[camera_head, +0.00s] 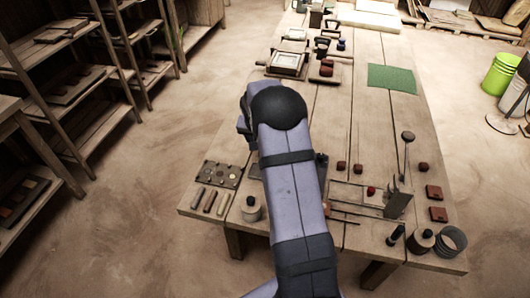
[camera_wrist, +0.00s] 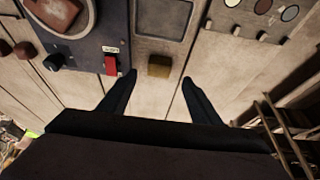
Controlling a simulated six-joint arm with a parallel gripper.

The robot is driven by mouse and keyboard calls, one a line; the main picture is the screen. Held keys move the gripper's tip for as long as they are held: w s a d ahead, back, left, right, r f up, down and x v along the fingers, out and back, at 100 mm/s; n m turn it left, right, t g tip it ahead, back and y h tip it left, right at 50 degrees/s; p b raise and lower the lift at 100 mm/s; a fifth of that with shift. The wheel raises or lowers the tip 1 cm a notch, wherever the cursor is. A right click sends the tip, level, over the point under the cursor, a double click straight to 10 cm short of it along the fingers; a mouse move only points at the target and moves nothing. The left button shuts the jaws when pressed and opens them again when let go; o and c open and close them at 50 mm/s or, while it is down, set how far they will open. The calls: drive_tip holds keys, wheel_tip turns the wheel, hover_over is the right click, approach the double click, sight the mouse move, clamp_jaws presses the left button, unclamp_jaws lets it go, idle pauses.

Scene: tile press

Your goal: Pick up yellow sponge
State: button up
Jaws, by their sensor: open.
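In the wrist view a small yellow-brown block, the yellow sponge (camera_wrist: 159,67), lies on the wooden table between a dark panel and the front of a grey frame. My gripper (camera_wrist: 159,79) is open and empty. Its two dark fingertips show on either side of the sponge in the picture, a little nearer the camera's bottom edge, with space on both sides. I cannot tell the height of the fingers above the table. In the head view my arm covers the middle of the table, and I cannot make out the sponge or the fingers there.
A blue-grey panel with a red switch (camera_wrist: 111,64) and a dark knob (camera_wrist: 52,62) stands close left of the sponge. A grey frame (camera_wrist: 146,47) lies close behind it. A palette with coloured discs (camera_wrist: 217,30) lies right. A green mat (camera_head: 392,79) lies farther off.

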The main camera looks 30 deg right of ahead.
drive_tip(key=shift+p+x, duration=0.85)
drive_tip(key=shift+x, duration=1.75)
drive_tip(key=shift+c, duration=0.6)
drive_tip(key=c, duration=1)
